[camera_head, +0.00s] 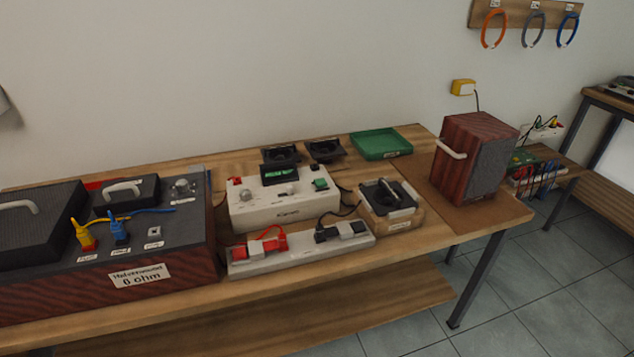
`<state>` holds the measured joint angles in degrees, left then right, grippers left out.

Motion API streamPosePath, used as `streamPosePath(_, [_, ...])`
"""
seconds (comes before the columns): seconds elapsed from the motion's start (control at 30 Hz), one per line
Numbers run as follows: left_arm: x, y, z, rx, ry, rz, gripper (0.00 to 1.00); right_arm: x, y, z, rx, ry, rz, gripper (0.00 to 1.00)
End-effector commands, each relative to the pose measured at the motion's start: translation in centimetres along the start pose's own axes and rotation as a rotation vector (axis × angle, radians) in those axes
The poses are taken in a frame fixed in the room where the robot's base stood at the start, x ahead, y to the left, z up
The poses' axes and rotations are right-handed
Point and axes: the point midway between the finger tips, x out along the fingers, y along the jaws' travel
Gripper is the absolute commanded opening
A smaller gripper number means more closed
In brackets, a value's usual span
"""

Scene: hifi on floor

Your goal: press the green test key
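The green test key (320,184) shows as a small green block on the top right of a white instrument box (275,212) near the middle of the workbench. A dark display (280,174) with green lettering stands at the back of the same box. A pale knob (246,195) is at its left, with a red part (237,181) behind it. Whether the key is pressed is too small to tell. Neither of my grippers is in view, and nothing covers the key.
A white strip (300,255) with red and black plugs lies in front of the box. A wooden-sided unit (165,273) stands left, and a wooden tray (400,222) and speaker cabinet (480,150) right. A green tray (380,143) lies behind.

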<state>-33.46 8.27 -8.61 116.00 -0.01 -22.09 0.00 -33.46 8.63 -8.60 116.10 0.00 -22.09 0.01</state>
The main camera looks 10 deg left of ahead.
Motion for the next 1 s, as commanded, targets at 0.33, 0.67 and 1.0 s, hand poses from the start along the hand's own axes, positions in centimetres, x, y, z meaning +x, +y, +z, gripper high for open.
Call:
streamPosePath(0.33, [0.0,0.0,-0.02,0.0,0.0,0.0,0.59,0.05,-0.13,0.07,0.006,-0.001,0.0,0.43])
streamPosePath(0.67, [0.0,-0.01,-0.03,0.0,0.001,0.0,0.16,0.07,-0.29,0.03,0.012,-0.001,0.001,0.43])
streamPosePath(1.0, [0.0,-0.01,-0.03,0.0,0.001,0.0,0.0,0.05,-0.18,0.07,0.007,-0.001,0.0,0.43])
